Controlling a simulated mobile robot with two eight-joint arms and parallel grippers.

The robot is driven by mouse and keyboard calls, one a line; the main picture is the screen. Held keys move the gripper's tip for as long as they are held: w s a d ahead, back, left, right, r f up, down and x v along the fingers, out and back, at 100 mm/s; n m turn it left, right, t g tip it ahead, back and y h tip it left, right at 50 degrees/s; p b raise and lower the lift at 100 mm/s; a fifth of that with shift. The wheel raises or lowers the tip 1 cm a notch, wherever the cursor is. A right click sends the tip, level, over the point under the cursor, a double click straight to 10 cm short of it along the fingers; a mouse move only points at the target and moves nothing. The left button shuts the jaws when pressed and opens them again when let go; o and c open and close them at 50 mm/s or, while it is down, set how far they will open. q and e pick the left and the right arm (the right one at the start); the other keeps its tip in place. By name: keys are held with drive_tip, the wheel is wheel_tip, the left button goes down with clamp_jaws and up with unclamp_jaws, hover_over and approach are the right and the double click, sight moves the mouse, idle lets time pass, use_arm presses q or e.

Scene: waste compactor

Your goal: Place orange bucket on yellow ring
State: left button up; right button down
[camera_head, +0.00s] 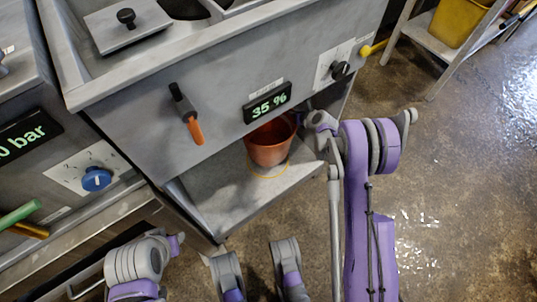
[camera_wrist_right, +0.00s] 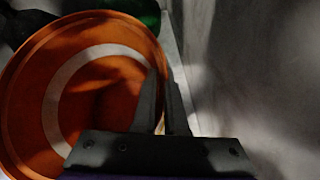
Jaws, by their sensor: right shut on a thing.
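The orange bucket (camera_head: 268,148) is upright over the lower metal shelf, under the front panel with the 35 % display. The yellow ring (camera_head: 268,176) is on the shelf; its front arc shows just below the bucket's base, and the bucket hides the rest. I cannot tell whether the base touches the shelf. In the right wrist view the bucket (camera_wrist_right: 28,100) fills the left side, seen into its open top. My right gripper (camera_wrist_right: 163,75) is shut on its right rim. In the head view the fingers are hidden.
The metal shelf (camera_head: 225,197) is bare to the bucket's left. The machine's front panel, with an orange-handled lever (camera_head: 190,120), overhangs the bucket. A grey wall (camera_wrist_right: 250,70) stands close right of the gripper. A yellow bucket (camera_head: 458,20) is on a rack at the upper right.

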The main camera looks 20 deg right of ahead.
sight(291, 121)
wheel_tip(291, 121, down, 5)
drive_tip(key=shift+f+b, duration=0.2)
drive_tip(key=shift+b, duration=0.6)
drive_tip(key=shift+f+b, duration=0.55)
drive_tip(key=shift+f, duration=1.75)
drive_tip(key=c, duration=1)
unclamp_jaws()
drive_tip(key=shift+o, duration=0.2)
